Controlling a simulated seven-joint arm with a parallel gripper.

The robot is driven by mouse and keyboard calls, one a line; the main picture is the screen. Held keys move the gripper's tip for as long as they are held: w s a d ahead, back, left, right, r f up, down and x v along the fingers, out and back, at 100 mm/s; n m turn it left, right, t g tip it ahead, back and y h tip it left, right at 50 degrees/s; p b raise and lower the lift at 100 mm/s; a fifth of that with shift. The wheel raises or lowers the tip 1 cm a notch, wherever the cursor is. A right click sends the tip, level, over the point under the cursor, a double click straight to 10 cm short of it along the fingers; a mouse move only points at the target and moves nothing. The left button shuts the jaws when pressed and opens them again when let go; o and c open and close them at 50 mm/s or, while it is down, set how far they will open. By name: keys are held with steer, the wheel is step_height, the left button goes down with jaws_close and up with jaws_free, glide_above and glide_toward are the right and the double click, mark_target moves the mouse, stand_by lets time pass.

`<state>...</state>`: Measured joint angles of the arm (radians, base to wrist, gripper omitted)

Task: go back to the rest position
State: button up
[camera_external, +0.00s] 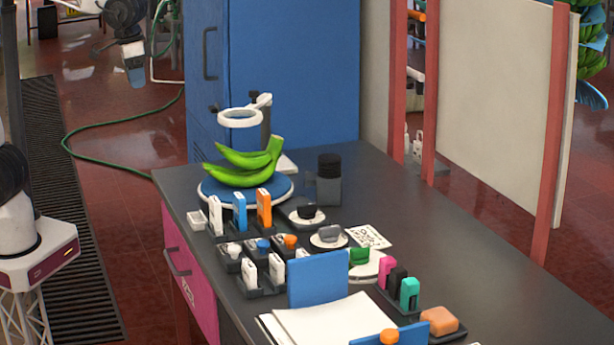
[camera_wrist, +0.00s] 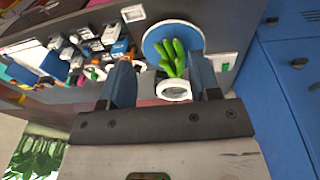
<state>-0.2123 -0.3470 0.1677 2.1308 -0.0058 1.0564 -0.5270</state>
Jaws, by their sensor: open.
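My gripper (camera_external: 136,79) hangs at the upper left of the external view, left of the blue cabinet and well away from the table. In the wrist view, its two blue fingers (camera_wrist: 161,74) are apart, with nothing held between them. A bunch of green bananas (camera_external: 240,167) lies on a round blue-topped stand (camera_external: 283,187) at the table's far left end. The bunch also shows in the wrist view (camera_wrist: 172,56), beyond the fingers and partly overlapped by a white ring.
A white ring on a post (camera_external: 240,118) stands behind the bananas. The dark table (camera_external: 455,265) carries several small coloured devices, a dark cylinder (camera_external: 329,180), papers (camera_external: 325,325) and an orange block (camera_external: 439,321). A blue cabinet (camera_external: 290,70) stands behind. The table's right side is clear.

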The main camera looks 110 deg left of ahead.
steer(key=s+d+f+m, duration=0.4)
steer(key=s+d, duration=0.1)
steer(key=s, duration=0.4)
steer(key=s+d+f+m+t, duration=0.1)
steer(key=s+d+f+m, duration=0.3)
steer(key=s, duration=0.5)
steer(key=shift+s+d+m, duration=0.3)
steer(key=shift+s+d, duration=0.1)
steer(key=shift+d, duration=0.45)
